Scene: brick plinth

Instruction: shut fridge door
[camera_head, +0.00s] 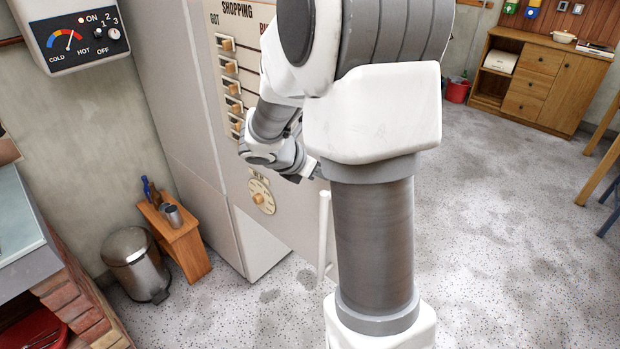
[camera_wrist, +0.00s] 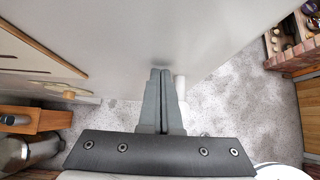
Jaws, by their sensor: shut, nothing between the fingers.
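The fridge door (camera_head: 285,215) carries a shopping board and a dial on its outer face. Its lower edge angles out from the fridge body (camera_head: 180,140), so it appears ajar. A white upright handle (camera_head: 323,235) is near its free edge, partly beside my arm. In the wrist view the pale door face (camera_wrist: 150,35) fills the top, and the handle (camera_wrist: 181,88) is just right of my fingers. My gripper (camera_wrist: 160,72) is shut and empty, its tips at or very near the door face; contact cannot be told. In the head view my arm partly hides the gripper and door.
A metal bin (camera_head: 138,262) and a small wooden stool (camera_head: 178,238) with a cup and bottle stand left of the fridge. A brick plinth (camera_head: 75,300) is at the lower left. A wooden cabinet (camera_head: 540,80) is at the far right. The speckled floor (camera_head: 510,220) right of my arm is clear.

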